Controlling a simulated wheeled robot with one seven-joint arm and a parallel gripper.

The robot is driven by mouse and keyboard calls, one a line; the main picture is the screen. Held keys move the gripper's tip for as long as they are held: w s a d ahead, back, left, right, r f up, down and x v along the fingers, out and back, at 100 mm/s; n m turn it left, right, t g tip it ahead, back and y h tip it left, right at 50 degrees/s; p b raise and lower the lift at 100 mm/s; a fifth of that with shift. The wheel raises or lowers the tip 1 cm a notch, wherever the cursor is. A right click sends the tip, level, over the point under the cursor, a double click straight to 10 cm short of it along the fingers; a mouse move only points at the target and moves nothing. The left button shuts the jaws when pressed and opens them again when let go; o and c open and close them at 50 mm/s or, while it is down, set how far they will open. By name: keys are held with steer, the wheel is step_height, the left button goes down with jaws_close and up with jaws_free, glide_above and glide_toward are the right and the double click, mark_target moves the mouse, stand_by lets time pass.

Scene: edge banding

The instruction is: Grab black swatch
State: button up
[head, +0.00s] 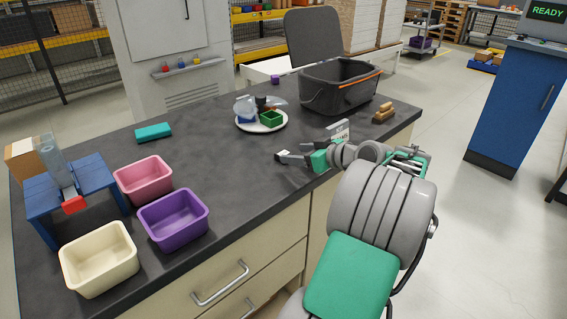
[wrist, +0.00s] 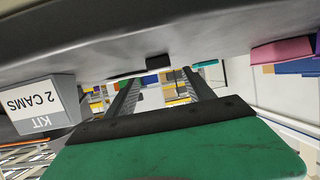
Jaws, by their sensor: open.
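No swatch can be clearly made out in the head view, where the counter itself is dark. In the wrist view, which is upside down, a small black block (wrist: 157,63) stands out against the grey counter, beyond and between my fingertips. I cannot tell whether it is the black swatch. My gripper (head: 282,156) is open and low over the counter near its front edge, right of the purple bin. Its two ridged fingers also show in the wrist view (wrist: 160,77), with nothing between them.
A white plate (head: 246,128) with small objects lies behind my gripper. A dark bin (head: 333,98) and the "KIT 2 CAMS" card (wrist: 40,103) are close by. Pink (head: 143,190), purple (head: 180,234) and cream (head: 100,275) bins stand left. The middle counter looks clear.

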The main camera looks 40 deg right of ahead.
mark_target(283, 153)
steer(key=x, duration=0.5)
steer(key=shift+w+f+b, duration=0.2)
steer(key=shift+w+b, duration=0.05)
steer(key=shift+b, duration=0.1)
steer(key=shift+c, duration=0.3)
jaws_close()
